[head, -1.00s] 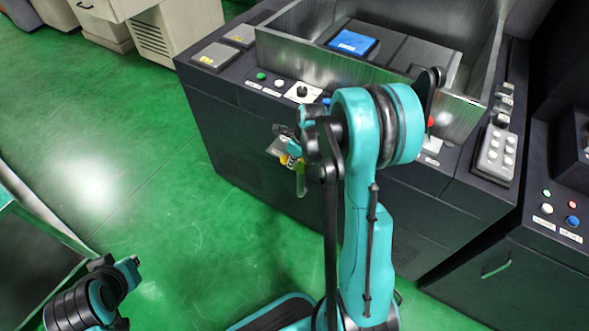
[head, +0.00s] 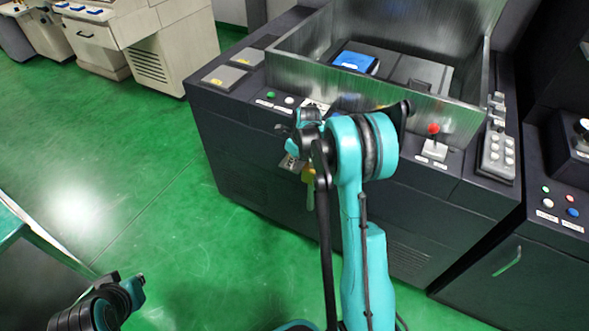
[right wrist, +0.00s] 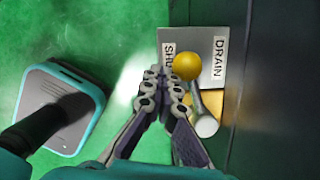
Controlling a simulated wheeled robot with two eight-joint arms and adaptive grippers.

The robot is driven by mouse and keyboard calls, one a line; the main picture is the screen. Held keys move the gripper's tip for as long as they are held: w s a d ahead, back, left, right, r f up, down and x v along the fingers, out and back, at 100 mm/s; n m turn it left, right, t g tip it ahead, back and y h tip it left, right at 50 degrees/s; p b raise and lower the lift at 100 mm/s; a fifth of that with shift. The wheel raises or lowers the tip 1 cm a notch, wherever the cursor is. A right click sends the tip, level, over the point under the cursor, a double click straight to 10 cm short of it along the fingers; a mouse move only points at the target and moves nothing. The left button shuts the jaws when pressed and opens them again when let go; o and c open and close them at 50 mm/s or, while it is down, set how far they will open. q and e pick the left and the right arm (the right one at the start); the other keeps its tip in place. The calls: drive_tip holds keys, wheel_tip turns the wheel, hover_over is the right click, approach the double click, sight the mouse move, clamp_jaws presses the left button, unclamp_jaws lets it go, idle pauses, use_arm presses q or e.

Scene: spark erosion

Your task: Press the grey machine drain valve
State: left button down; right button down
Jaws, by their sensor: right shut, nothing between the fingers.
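The drain valve has a yellow ball knob (right wrist: 187,66) on a grey lever with a round pale end (right wrist: 206,126) and a brass-coloured part beside it. It sits by a grey plate (right wrist: 233,47) lettered DRAIN and SHU, the rest hidden, on the machine's dark side. My right gripper (right wrist: 165,75) is shut and empty, its fingertips just left of the knob in the right wrist view; I cannot tell whether they touch. In the head view my right wrist partly hides the valve plate (head: 291,163).
The dark machine (head: 240,150) carries a metal tank (head: 430,108), buttons, a red-knobbed lever (head: 433,130) and a grey keypad (head: 497,155). Another dark cabinet (head: 510,275) stands at right. Green floor (head: 150,180) is open to the left.

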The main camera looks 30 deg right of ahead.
use_arm(q)
drive_tip(key=shift+r, duration=0.2)
use_arm(e)
drive_tip(key=shift+w+d, duration=0.3)
drive_tip(key=shift+w, duration=0.4)
drive_tip(key=shift+w+d, duration=0.3)
drive_tip(key=shift+w, duration=0.35)
drive_tip(key=shift+f, duration=0.1)
